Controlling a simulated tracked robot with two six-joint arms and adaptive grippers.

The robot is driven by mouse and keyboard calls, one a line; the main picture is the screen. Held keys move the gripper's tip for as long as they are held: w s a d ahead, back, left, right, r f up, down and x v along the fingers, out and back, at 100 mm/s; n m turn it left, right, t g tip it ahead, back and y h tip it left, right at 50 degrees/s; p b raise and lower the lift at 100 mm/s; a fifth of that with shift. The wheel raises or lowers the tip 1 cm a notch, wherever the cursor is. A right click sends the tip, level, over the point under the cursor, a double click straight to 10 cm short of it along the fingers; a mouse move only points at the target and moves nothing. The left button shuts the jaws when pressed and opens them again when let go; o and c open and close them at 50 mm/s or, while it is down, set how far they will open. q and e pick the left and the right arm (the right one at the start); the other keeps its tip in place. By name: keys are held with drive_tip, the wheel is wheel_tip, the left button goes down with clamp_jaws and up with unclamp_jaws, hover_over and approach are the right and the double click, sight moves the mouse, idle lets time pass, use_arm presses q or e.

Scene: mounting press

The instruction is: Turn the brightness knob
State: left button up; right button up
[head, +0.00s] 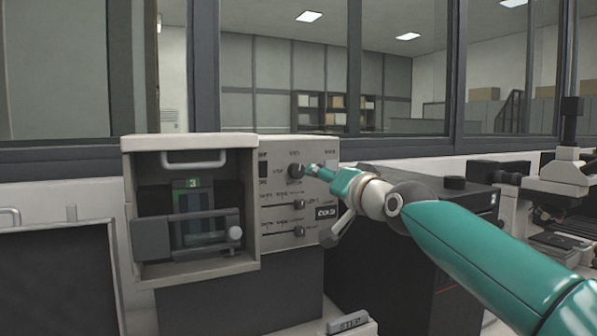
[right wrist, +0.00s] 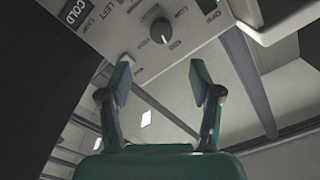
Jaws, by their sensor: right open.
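A dark round knob (head: 295,171) sits on the upper part of the pale control panel (head: 270,215), right of the press opening. The same knob, with a light pointer line, shows in the right wrist view (right wrist: 160,31); its label is too small to read surely. My right gripper (head: 312,170) comes in from the right, its tips close to the knob's right side. In the right wrist view my right gripper (right wrist: 162,72) is open and empty, with the knob ahead of the gap between its fingers, apart from them. My left gripper is not in view.
Sliders (head: 299,204) and a COLD display (head: 326,212) lie below the knob. The press box (head: 190,262) stands left, a dark cabinet (head: 375,270) right, and a microscope (head: 565,175) at far right. A STEP pedal or block (head: 348,322) is at the bottom.

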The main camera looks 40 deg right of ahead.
sight(299, 172)
drive_tip(key=p+x, duration=0.3)
drive_tip(key=x, duration=0.8)
drive_tip(key=shift+w+f, duration=0.1)
drive_tip(key=shift+w, duration=0.3)
drive_tip(key=c, duration=1.1)
drive_tip(key=shift+f+n+b, duration=0.1)
drive_tip(key=shift+n+b, duration=0.2)
drive_tip(key=shift+n, duration=0.2)
drive_tip(key=shift+c, duration=0.2)
drive_tip(key=shift+n, duration=0.9)
